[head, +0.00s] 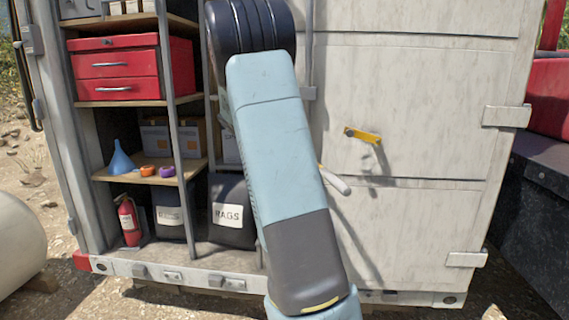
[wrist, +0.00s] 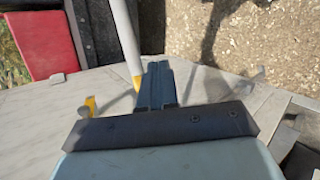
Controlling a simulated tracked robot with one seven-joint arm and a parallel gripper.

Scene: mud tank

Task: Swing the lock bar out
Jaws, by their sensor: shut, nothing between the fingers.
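A pale grey bar (wrist: 126,40) with a yellow band at its lower end runs down from the top of the wrist view to just left of my gripper (wrist: 157,68). It appears to be the lock bar. In the head view its rounded end (head: 338,182) sticks out right of my arm, and the rest is hidden behind the arm. My gripper is shut and empty, its fingers close beside the bar; I cannot tell whether they touch. A yellow handle (head: 363,135) stands out from the pale door (head: 420,110), and its yellow part also shows in the wrist view (wrist: 90,103).
Open shelves at left hold a red toolbox (head: 133,68), a blue funnel (head: 121,158), a fire extinguisher (head: 129,220) and rag bags (head: 231,210). Door hinges (head: 506,116) are on the right. A dark ledge (head: 540,190) stands beyond them.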

